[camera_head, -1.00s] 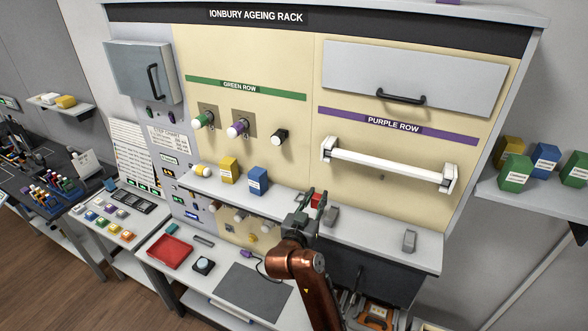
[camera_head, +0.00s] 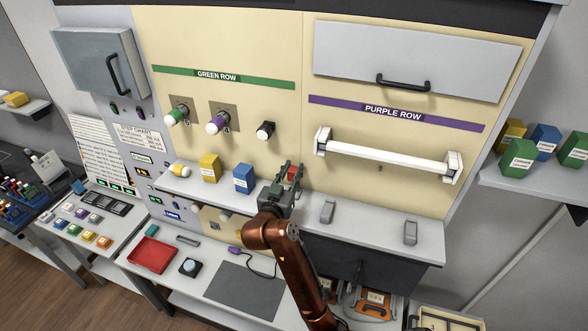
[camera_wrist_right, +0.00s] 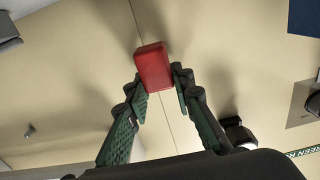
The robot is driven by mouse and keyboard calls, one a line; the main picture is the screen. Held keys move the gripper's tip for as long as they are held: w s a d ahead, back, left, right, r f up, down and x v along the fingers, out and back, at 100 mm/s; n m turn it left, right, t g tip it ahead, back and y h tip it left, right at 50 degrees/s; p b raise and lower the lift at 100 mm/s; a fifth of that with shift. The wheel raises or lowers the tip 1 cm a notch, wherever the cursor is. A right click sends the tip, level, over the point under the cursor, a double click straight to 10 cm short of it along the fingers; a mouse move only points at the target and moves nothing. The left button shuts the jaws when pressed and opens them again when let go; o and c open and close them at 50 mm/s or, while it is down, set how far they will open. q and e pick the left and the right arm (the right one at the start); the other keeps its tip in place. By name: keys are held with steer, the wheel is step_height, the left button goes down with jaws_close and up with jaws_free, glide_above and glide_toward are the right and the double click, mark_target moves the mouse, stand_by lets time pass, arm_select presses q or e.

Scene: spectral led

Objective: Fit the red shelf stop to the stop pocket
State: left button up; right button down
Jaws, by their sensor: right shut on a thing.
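The red shelf stop (camera_head: 293,173) is a small red block. My right gripper (camera_head: 288,168) is shut on it and holds it above the shelf, in front of the cream panel. In the right wrist view the red shelf stop (camera_wrist_right: 154,64) sits between the tips of my green-padded right gripper (camera_wrist_right: 159,78), its far end sticking out past them. I cannot make out the stop pocket for sure; a small dark spot (camera_head: 381,169) shows on the panel below the white bar. My left gripper is not in view.
The shelf (camera_head: 360,228) carries a yellow box (camera_head: 210,168), a blue box (camera_head: 243,179) and two grey stops (camera_head: 328,211) (camera_head: 410,232). A white bar (camera_head: 388,157) juts from the panel at right.

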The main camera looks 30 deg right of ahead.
step_height(320, 180, down, 3)
steer(key=shift+s+d+f, duration=0.1)
steer(key=shift+d+f, duration=0.05)
steer(key=shift+f, duration=0.4)
steer(key=shift+w+f, duration=0.25)
steer(key=shift+f, duration=0.2)
steer(key=shift+s, duration=0.25)
steer(key=shift+w, duration=0.2)
steer(key=shift+s+r, duration=0.1)
steer(key=shift+s, duration=0.05)
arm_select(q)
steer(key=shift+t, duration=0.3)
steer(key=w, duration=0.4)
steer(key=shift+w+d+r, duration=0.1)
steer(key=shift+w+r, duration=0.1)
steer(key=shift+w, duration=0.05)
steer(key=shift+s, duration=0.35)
arm_select(e)
steer(key=shift+f, duration=0.2)
